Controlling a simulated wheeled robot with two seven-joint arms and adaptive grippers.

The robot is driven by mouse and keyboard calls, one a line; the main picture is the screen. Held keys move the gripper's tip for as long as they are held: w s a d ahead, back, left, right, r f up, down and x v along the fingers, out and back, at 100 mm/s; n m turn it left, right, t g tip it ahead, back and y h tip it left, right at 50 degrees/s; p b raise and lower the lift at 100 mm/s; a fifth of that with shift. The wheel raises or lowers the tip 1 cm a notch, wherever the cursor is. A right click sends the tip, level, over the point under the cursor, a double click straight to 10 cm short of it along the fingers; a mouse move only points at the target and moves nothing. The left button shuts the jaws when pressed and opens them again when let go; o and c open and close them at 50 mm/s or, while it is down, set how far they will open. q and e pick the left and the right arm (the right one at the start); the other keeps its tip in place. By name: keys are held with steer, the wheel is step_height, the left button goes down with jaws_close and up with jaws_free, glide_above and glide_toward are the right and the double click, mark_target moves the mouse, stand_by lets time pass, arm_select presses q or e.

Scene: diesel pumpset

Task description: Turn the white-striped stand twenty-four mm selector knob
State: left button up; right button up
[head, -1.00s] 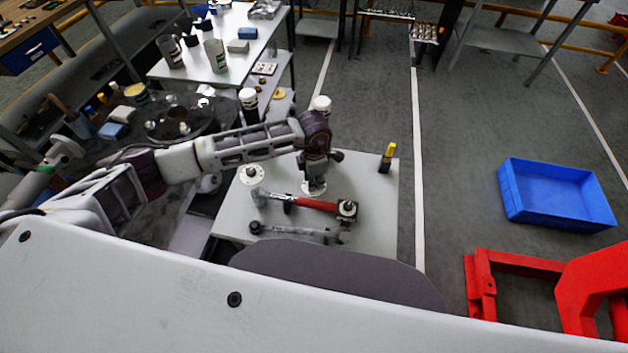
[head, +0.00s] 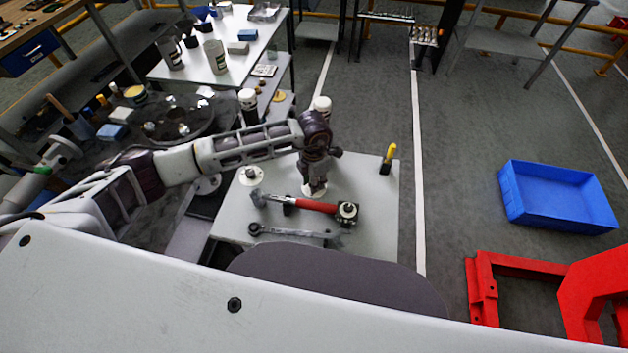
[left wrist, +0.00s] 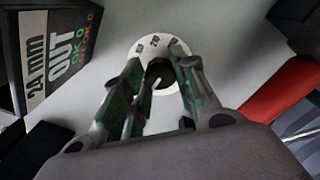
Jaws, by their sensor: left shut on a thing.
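The selector knob (left wrist: 160,76) is a small dark knob with a light pointer line, in the middle of a white ring dial (left wrist: 172,46) with dark marks. My left gripper (left wrist: 158,88) comes down over it with its green-and-grey fingers on either side, shut on the knob. In the head view my left gripper (head: 315,180) points down at the white dial (head: 308,191) on the grey table, and hides the knob. A black box (left wrist: 35,50) with a white stripe reading "24 mm" stands beside the dial in the left wrist view. My right gripper is in neither view.
Another white dial (head: 252,175) is to the left. A yellow-topped black object (head: 387,158) stands at the right edge. A blue crate (head: 556,195) is on the floor.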

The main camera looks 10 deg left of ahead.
arm_select(q)
steer(key=o, duration=1)
steer(key=shift+r, duration=0.1)
steer(key=shift+r, duration=5.95)
